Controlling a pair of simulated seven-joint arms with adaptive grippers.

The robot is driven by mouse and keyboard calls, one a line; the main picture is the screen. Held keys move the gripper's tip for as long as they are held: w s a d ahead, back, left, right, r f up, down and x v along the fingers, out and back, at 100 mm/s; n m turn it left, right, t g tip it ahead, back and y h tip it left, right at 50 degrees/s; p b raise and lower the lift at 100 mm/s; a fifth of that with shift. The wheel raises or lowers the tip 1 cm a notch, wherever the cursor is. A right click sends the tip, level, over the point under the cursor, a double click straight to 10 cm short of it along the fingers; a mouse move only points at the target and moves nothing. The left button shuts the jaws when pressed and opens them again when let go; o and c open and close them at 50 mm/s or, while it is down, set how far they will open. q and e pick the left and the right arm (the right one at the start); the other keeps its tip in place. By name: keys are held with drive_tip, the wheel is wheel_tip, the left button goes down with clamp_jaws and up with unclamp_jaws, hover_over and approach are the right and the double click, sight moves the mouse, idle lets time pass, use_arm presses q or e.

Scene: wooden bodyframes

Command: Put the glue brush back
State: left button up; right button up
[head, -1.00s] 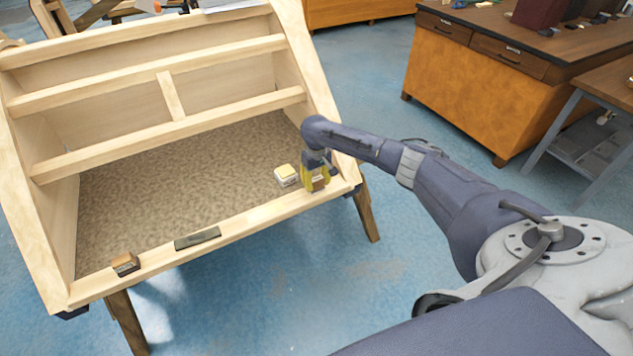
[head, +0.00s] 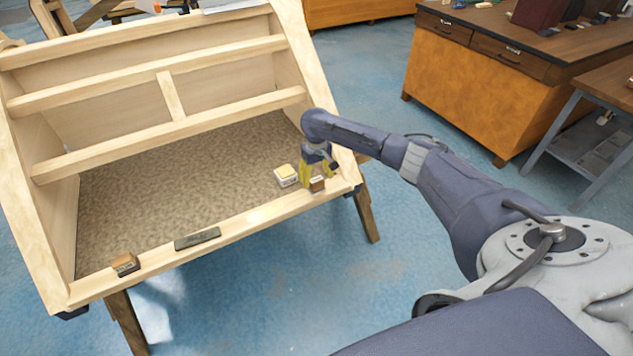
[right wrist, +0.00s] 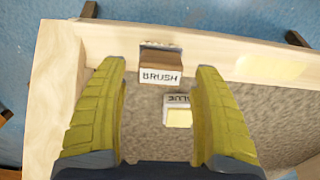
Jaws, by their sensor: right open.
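A small brown piece with a white label reading BRUSH (right wrist: 161,72) sits at the front rail, near the right corner of the wooden frame; it also shows in the head view (head: 317,184). A grey part with a pale ragged edge shows just beyond it in the right wrist view; I cannot tell whether this is bristles. My right gripper (head: 319,178) is open, its yellow fingers spread on either side of the brush piece with gaps. A white glue box with a yellow top (head: 286,175) stands just left of it, its label upside down in the right wrist view (right wrist: 178,117). My left gripper is out of view.
The wooden frame (head: 165,258) has a speckled floor and crossbars behind. A dark flat bar (head: 197,239) and a small brown labelled block (head: 125,264) lie along its front rail. Wooden cabinets (head: 490,95) stand at the right. The speckled floor is largely clear.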

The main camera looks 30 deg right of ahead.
sight(317, 179)
wheel_tip(317, 179, up, 10)
drive_tip(key=shift+f, duration=0.25)
